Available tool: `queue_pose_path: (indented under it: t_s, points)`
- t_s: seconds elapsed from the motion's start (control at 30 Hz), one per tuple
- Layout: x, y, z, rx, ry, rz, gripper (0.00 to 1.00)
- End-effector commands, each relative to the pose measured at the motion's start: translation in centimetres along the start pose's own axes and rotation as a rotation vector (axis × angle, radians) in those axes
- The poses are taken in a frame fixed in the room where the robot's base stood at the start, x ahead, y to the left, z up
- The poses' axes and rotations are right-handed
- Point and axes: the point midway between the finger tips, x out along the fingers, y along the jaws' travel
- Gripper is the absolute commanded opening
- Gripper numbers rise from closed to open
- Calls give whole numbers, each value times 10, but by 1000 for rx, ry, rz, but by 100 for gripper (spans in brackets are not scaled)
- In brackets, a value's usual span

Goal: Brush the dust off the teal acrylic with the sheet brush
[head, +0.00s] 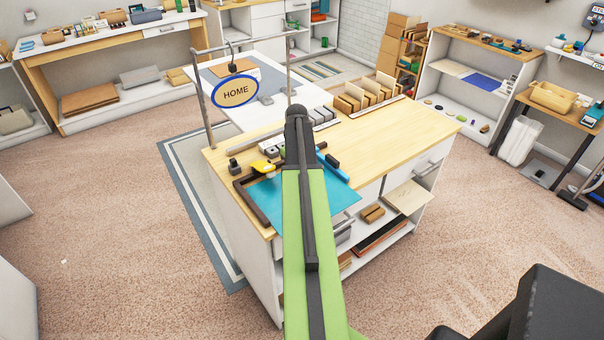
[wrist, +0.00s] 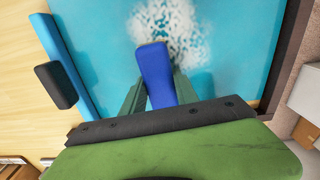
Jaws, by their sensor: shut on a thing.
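The teal acrylic (head: 342,203) lies flat on the near end of the wooden-topped bench, and it fills most of the wrist view (wrist: 100,20). A patch of white dust (wrist: 190,22) is on it at the top middle of the wrist view. My gripper (wrist: 158,86) is shut on a blue handle, which I take to be the sheet brush (wrist: 154,68). The brush points at the dust, its far end at the patch's near edge. I see no bristles and cannot tell whether it touches the sheet. In the head view my arm hides the gripper and brush.
A dark edge strip (wrist: 286,58) borders the sheet on one side. A blue bar (wrist: 62,45) with a black block (wrist: 55,86) lies along the other.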

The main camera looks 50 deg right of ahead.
Motion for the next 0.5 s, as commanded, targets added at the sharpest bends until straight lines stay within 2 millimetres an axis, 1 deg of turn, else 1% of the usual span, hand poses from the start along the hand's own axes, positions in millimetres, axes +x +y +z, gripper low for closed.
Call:
queue_pose_path:
  t_s: [0.2, 0.37, 0.5]
  points:
    - [-1, -17, -2, -2, 2, -3, 3]
    - [-1, -17, -1, 0, 2, -3, 3]
    - [0, -18, 8, 0, 1, -3, 3]
